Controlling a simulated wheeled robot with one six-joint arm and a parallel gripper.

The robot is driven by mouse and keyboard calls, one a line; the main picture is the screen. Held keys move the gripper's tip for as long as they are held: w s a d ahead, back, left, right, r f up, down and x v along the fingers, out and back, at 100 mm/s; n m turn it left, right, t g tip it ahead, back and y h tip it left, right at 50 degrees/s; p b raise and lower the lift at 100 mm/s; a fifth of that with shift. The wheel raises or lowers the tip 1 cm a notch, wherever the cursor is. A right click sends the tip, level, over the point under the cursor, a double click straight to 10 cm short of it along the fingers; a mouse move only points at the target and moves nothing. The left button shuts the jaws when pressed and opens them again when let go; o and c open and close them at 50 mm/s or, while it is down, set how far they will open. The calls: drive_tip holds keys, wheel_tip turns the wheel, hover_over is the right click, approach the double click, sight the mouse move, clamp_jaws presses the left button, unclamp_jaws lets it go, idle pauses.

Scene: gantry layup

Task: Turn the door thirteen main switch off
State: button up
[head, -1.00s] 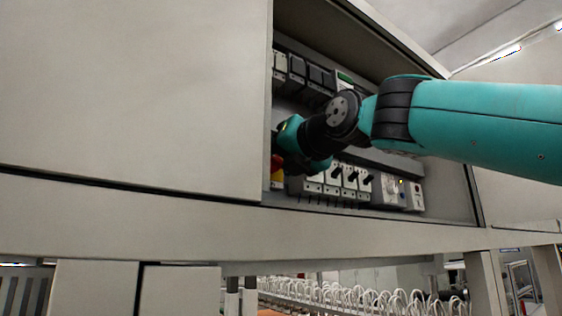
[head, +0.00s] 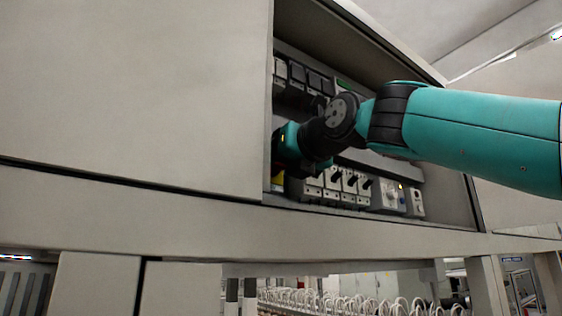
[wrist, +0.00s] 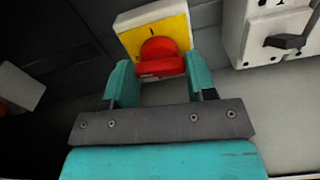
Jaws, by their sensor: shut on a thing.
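The main switch is a red rotary knob (wrist: 160,57) on a square yellow plate (wrist: 157,36) in the wrist view. My gripper (wrist: 157,78) has its two teal fingers on either side of the red knob and is shut on it. The knob's exact angle is hard to tell, and no door label is readable. In the head view a sliver of the yellow plate (head: 278,181) shows at the cabinet's lower left. My gripper (head: 284,152) covers the knob there, and its fingertips are hidden.
A row of white breakers with dark levers (head: 346,184) stands right of the switch; one breaker (wrist: 278,32) is close beside it in the wrist view. Dark modules (head: 308,79) sit on the upper rail. A large pale panel (head: 130,95) borders the opening at left.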

drive_tip(key=o, duration=0.9)
drive_tip(key=shift+o, duration=0.2)
drive_tip(key=b+v, duration=0.7)
drive_tip(key=v, duration=1)
drive_tip(key=shift+s+d, duration=0.2)
